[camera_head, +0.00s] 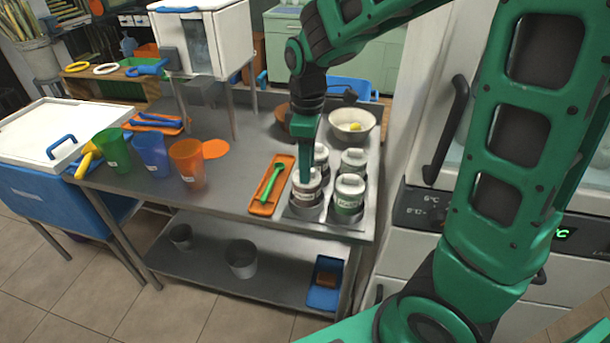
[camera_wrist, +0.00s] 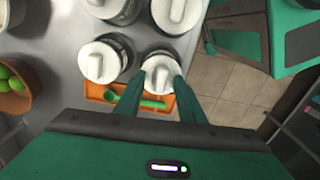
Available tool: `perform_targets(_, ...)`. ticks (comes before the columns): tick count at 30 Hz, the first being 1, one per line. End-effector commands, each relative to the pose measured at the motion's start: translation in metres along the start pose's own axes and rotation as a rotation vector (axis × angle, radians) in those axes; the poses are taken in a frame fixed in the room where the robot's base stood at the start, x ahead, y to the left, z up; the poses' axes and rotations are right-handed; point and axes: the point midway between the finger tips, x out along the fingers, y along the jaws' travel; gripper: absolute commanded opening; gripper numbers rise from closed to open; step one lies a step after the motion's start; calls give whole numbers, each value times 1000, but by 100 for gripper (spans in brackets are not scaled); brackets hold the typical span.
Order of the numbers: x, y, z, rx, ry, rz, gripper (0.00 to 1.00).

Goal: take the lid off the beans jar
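Several glass jars with white lids stand together at the front right of the steel table; their labels are too small to read, so I cannot tell which holds beans. My gripper (camera_head: 305,178) points down over the front-left jar (camera_head: 306,198). In the wrist view, my gripper's fingers (camera_wrist: 160,78) are apart on either side of that jar's white lid (camera_wrist: 160,70), which has a raised ridge grip. The lid is seated on the jar. I cannot tell whether the fingers touch it. The front-right jar (camera_head: 349,196) has greenish contents and is lidded.
An orange tray (camera_head: 262,209) with a green spoon (camera_head: 272,182) lies just left of the jars. A white bowl (camera_head: 352,124) stands behind them. Green, blue and orange cups (camera_head: 187,164) stand further left. A white appliance (camera_head: 404,215) is close on the right.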

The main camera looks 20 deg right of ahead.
Motion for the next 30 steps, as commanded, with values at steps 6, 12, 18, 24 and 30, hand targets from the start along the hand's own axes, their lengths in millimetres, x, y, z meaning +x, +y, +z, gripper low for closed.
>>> perform_targets(6,0,0,0,0,0,0,29)
perform_targets(12,0,0,0,-1,0,0,0)
perform_targets(18,0,0,0,-1,1,0,0)
perform_targets(24,-7,0,-1,-2,2,2,0)
perform_targets(30,-40,1,-2,-1,5,5,0)
